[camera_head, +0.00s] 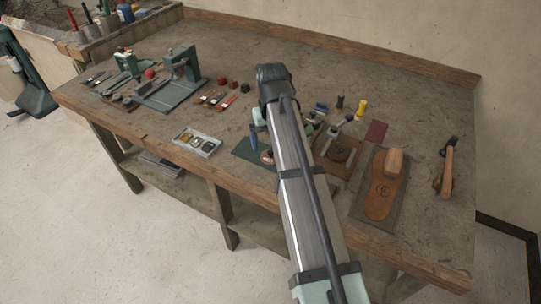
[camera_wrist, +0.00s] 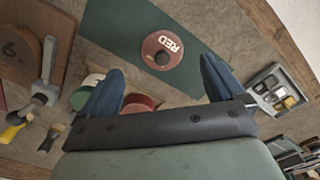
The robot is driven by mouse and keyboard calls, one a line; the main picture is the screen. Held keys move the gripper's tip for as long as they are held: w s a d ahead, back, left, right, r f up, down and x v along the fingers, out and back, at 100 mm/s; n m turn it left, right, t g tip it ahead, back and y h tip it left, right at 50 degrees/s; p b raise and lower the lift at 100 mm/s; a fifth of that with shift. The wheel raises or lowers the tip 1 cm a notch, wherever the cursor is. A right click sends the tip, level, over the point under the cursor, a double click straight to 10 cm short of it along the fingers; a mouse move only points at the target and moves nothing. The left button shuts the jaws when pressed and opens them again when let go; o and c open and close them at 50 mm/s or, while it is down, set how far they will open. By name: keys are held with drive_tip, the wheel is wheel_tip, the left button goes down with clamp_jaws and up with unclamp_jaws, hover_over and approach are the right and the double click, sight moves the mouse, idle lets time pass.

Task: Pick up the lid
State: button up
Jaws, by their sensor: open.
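The lid (camera_wrist: 153,46) is a round reddish-brown disc marked "RED" with a dark knob in its middle. It lies on a dark green mat (camera_wrist: 115,20) in the wrist view. In the head view a small part of the lid (camera_head: 267,157) shows beside my arm, which hides much of the mat. My gripper (camera_wrist: 162,65) has its blue fingers spread apart and empty, with the lid ahead between them. A green-and-white round container (camera_wrist: 86,92) and a reddish round one (camera_wrist: 139,100) are partly hidden behind the left finger and gripper body.
A metal tray (camera_head: 196,142) of small items stands left of the mat near the bench's front edge. Green machines (camera_head: 180,75) stand back left.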

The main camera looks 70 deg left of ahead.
sight(271, 151)
wheel_tip(271, 151, down, 5)
drive_tip(key=shift+s+a+r, duration=0.1)
drive_tip(key=shift+s, duration=0.05)
drive_tip(key=c, duration=1.1)
drive_tip(key=shift+c, duration=0.2)
